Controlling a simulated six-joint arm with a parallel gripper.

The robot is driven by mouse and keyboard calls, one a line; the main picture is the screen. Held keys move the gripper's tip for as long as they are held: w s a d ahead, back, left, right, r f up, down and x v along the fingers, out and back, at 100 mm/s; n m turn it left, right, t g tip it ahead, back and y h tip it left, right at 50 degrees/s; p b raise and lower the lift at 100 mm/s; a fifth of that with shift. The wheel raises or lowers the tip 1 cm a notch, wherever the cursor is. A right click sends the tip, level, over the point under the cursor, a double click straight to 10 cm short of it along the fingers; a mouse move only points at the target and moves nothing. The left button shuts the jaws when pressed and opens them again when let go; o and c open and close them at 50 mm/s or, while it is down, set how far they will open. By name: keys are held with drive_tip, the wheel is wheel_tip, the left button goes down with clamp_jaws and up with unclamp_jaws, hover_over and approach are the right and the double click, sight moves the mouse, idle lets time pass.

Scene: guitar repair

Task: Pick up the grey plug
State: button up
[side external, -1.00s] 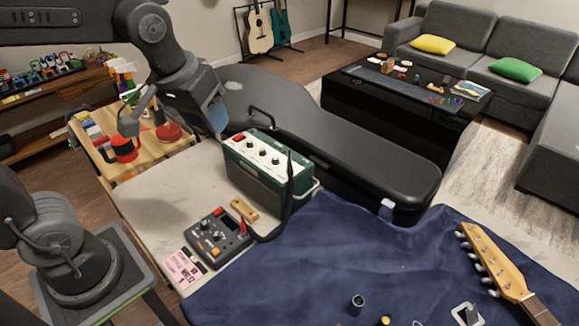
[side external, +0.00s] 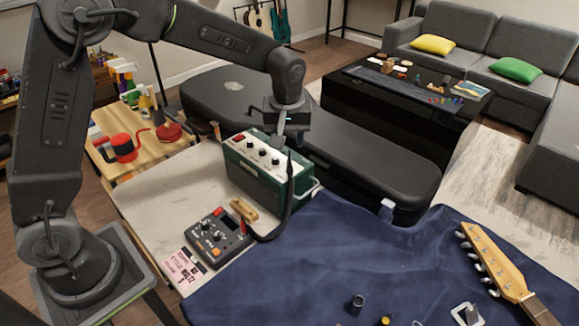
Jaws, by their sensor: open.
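The plug I take to be the grey plug (side external: 290,168) stands upright at the raised end of a thick dark cable, in front of the right end of the green amplifier (side external: 260,180). Its tip is thin and dark. The cable (side external: 283,222) curves down to the pedal. My gripper (side external: 288,143) points down just above the plug and overlaps its top in this view. I cannot tell whether they touch. My gripper is open, with nothing visibly held; the fingers are small and partly merge with the dark case behind.
A black guitar case (side external: 375,160) lies close behind the amplifier. A pedal with knobs (side external: 218,238), a wooden block (side external: 244,209) and a pink note (side external: 184,270) lie in front. A blue cloth (side external: 300,265) covers the right, with a guitar headstock (side external: 490,262).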

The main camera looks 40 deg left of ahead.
sight(289, 159)
drive_tip(key=f, duration=0.3)
drive_tip(key=shift+w+a+f, duration=0.2)
drive_tip(key=shift+f, duration=0.15)
drive_tip(key=f, duration=0.3)
drive_tip(key=w+f, duration=0.1)
drive_tip(key=f, duration=0.1)
drive_tip(key=shift+w+a, duration=0.1)
drive_tip(key=shift+a, duration=0.15)
drive_tip(key=shift+r, duration=0.1)
clamp_jaws()
